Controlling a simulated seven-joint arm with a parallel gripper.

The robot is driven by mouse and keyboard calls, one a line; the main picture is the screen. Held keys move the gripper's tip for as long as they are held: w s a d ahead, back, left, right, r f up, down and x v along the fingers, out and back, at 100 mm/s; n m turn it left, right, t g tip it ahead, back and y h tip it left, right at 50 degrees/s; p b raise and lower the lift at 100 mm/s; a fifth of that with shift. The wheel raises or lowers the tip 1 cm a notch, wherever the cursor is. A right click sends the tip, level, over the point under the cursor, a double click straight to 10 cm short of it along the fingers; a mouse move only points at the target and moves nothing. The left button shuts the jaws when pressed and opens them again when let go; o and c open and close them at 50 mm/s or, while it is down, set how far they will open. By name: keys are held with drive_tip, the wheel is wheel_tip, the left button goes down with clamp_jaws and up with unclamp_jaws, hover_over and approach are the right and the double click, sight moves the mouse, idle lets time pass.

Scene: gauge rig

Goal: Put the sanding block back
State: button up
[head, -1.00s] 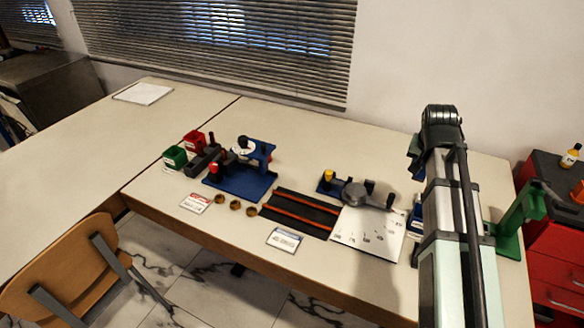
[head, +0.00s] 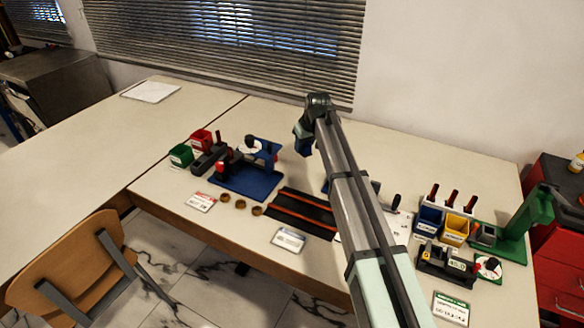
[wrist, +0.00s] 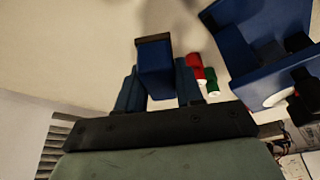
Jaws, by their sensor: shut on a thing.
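My gripper (wrist: 158,88) is shut on a blue block with a dark brown end face (wrist: 155,65), which I take to be the sanding block. Its blue fingers stand on either side of the block. In the head view my gripper (head: 303,142) hangs above the table, right of the blue fixture (head: 242,180) with a white dial. The block cannot be made out clearly there. In the wrist view the blue fixture (wrist: 235,45) is at the upper right, apart from the block. Nothing in view is clearly marked as the block's place.
A black mat with orange rails (head: 302,213) lies at the table's front. Blue bin (head: 429,219) and yellow bin (head: 456,229) stand right of my arm, near a green stand (head: 520,225). My arm hides part of the table.

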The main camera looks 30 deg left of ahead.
drive_tip(key=w+a+n+g, duration=0.1)
drive_tip(key=w+a+n, duration=0.1)
drive_tip(key=a+n, duration=0.25)
drive_tip(key=n+g+y, duration=0.1)
drive_tip(key=n, duration=0.1)
approach(288, 166)
drive_tip(key=shift+w+x, duration=0.2)
drive_tip(key=shift+x, duration=2.75)
drive_tip(key=shift+f, duration=0.15)
drive_tip(key=o, duration=1.1)
drive_tip(key=v, duration=1.2)
drive_tip(key=shift+w+d, duration=0.15)
drive_tip(key=shift+w, duration=0.05)
